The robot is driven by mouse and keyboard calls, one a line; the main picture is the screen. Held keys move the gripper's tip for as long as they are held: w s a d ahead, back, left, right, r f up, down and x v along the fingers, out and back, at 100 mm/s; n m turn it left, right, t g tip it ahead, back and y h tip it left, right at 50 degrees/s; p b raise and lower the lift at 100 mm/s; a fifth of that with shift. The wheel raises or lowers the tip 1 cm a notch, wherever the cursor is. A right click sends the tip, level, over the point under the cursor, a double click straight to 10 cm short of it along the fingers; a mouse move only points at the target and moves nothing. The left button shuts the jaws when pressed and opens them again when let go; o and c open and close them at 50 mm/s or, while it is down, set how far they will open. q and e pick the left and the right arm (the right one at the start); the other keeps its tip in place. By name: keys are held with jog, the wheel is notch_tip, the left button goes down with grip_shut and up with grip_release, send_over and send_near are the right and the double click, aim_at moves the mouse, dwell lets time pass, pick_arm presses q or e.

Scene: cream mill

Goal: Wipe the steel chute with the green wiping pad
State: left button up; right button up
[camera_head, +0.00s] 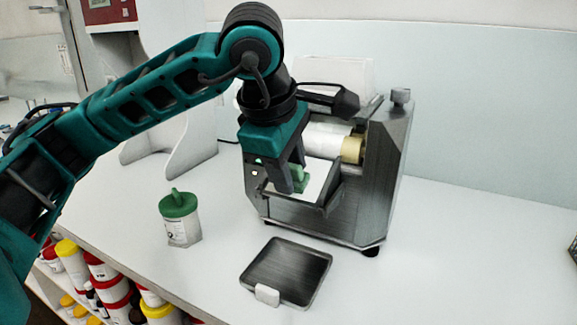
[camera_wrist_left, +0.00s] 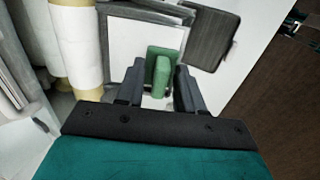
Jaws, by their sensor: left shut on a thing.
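The green wiping pad (camera_head: 300,179) is held in my left gripper (camera_head: 292,181), whose fingers are shut on it. The left wrist view shows the pad (camera_wrist_left: 161,70) between the two fingers (camera_wrist_left: 160,88). The steel chute (camera_head: 297,212) is the tray-like front of the steel mill, with a pale inner surface. The pad is over or at this surface; I cannot tell whether it touches. The chute's pale surface (camera_wrist_left: 125,45) also shows in the left wrist view. The right gripper is not in view.
The steel mill (camera_head: 385,165) with pale rollers (camera_head: 328,140) stands behind the chute. A dark shallow tray (camera_head: 287,270) lies in front. A white jar with a green lid (camera_head: 180,218) stands to the left. Several tubs fill a shelf below the left edge.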

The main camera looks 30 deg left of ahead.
pick_arm(q)
jog(key=shift+w+f+b, duration=0.25)
jog(key=shift+f+b, duration=0.2)
jog(key=shift+f, duration=0.05)
jog(key=shift+r, duration=0.1)
